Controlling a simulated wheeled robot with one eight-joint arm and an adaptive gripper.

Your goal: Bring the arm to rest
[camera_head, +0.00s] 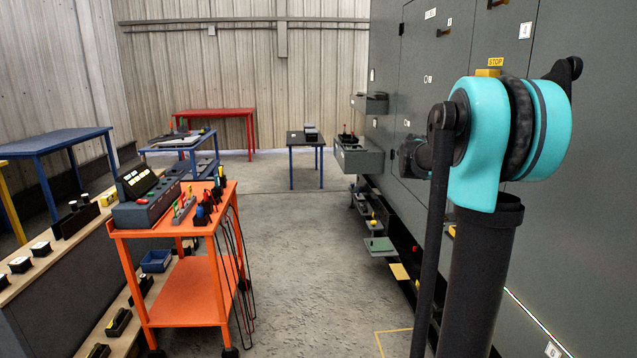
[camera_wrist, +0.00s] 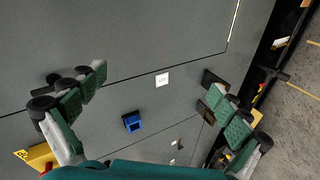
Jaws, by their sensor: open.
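My gripper (camera_wrist: 156,83) shows in the wrist view with its two green-padded fingers spread wide apart. Nothing is between them, and the grey cabinet face (camera_wrist: 150,45) lies beyond. In the head view my arm stands at the right, with a turquoise joint raised in front of the grey cabinet (camera_head: 410,70). I cannot make out the gripper clearly in the head view.
An orange cart (camera_head: 185,295) with tools on top stands left of centre. A workbench (camera_head: 50,250) runs along the left. Small shelves (camera_head: 380,246) jut from the cabinet's lower side. A blue fitting (camera_wrist: 131,121) is on the cabinet face. The middle floor is clear.

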